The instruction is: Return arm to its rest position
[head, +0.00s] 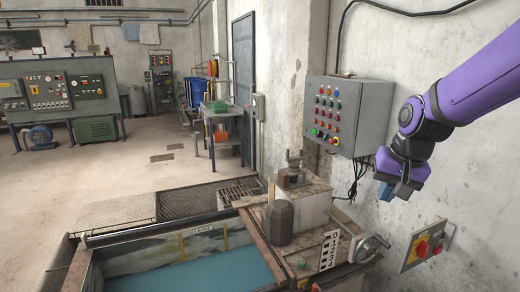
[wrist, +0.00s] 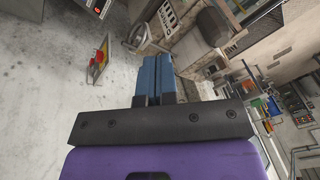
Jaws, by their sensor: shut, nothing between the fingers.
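My purple arm comes in from the right in the head view, in front of the concrete wall. My gripper (head: 399,189) is at its end, pointing down, just right of the grey control box. In the wrist view my gripper (wrist: 152,58) shows two blue fingers side by side, pressed together with nothing between them. It touches nothing that I can see.
A grey control box (head: 349,116) with coloured buttons hangs close left of my gripper. A handwheel (head: 370,249) and a machine block (head: 300,213) stand beside a tank of blue-green water (head: 210,270). Open floor lies left.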

